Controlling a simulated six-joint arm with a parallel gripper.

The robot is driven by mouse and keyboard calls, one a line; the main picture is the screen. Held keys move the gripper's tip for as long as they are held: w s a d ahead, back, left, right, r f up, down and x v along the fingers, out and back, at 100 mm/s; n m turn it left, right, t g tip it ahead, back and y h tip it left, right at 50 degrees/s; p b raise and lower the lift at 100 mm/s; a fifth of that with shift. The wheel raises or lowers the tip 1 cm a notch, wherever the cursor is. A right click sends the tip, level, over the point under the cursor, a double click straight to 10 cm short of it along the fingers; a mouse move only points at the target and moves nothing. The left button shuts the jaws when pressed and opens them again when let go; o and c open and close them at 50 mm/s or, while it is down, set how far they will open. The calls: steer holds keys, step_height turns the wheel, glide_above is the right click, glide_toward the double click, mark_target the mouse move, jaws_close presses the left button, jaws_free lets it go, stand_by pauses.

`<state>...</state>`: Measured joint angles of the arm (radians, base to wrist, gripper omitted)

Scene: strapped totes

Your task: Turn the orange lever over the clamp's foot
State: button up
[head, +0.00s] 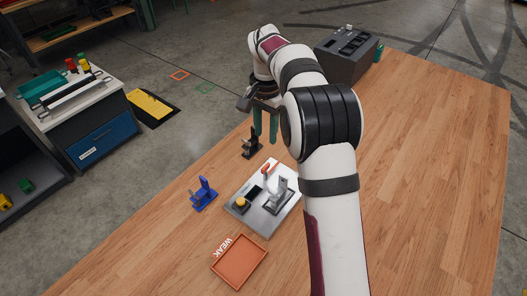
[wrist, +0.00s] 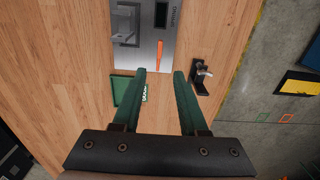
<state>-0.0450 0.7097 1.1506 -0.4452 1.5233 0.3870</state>
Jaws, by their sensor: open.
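The orange lever (head: 266,170) is at the far end of a grey metal plate (head: 247,222) in the head view. In the wrist view the lever (wrist: 160,52) lies near the plate's edge, pointing roughly towards my gripper. A grey metal clamp (head: 280,190) stands on the plate beside it; whether the lever covers the clamp's foot I cannot tell. My gripper (head: 265,140) hangs above the table beyond the plate, its green fingers pointing down. In the wrist view my gripper (wrist: 159,73) is open and empty, apart from the lever, which shows beyond the gap between its fingertips.
A black stand (head: 251,145) is close to my gripper and a blue one (head: 203,194) is left of the plate. An orange tray (head: 240,262) marked WEAK lies in front. A green tray (wrist: 121,91) is partly behind a finger. A grey box (head: 345,58) stands at the back.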

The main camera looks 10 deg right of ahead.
mark_target(265, 166)
step_height(265, 166, down, 13)
steer(key=shift+r, duration=0.1)
jaws_close()
steer(key=shift+r, duration=0.1)
stand_by(1.3)
